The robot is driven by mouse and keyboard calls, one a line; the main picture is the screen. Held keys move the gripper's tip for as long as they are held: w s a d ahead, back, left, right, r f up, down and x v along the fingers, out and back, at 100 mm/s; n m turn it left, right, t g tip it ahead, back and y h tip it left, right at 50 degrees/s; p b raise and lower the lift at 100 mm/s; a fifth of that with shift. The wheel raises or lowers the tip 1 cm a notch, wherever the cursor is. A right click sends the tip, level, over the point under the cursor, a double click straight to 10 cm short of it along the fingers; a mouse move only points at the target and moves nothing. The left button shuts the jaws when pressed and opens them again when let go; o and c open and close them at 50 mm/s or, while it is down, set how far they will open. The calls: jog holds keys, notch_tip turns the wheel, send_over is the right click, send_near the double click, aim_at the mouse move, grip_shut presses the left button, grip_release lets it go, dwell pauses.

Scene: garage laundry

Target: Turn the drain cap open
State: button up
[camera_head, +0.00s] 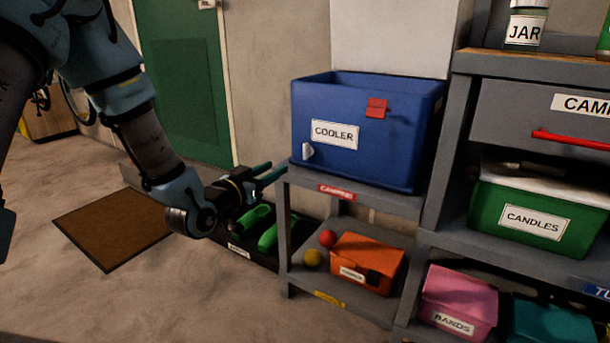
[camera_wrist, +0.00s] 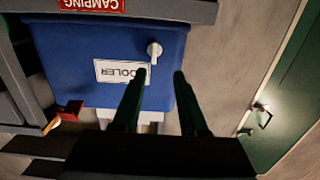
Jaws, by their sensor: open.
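The drain cap (camera_head: 307,151) is a small white knob low on the left of the blue cooler's (camera_head: 415,130) front, beside the COOLER label. In the wrist view the white cap (camera_wrist: 154,50) sticks out from the blue wall, just beyond the fingertips and between their lines, nearer the left finger. My gripper (camera_head: 279,168) is open and empty, to the left of the cap and slightly lower in the head view. In the wrist view the gripper (camera_wrist: 160,74) shows two dark parallel fingers apart, with a gap seen between them and the cap.
The cooler stands on a grey shelf (camera_head: 350,194) with a red CAMPING label. A red latch (camera_head: 376,108) sits higher on its front. Below are an orange box (camera_head: 367,262) and two small balls. A black tray (camera_head: 235,245) with green shoes lies under my gripper. Floor at left is open.

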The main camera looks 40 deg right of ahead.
aim_at(304, 153)
jog(key=x, duration=0.3)
jog(key=b+x, duration=0.1)
jog(key=x, duration=0.3)
jog(key=s+x, duration=0.1)
jog(key=x, duration=0.3)
jog(key=shift+d+r+b, duration=0.1)
jog(key=shift+d+b, duration=0.25)
grip_shut()
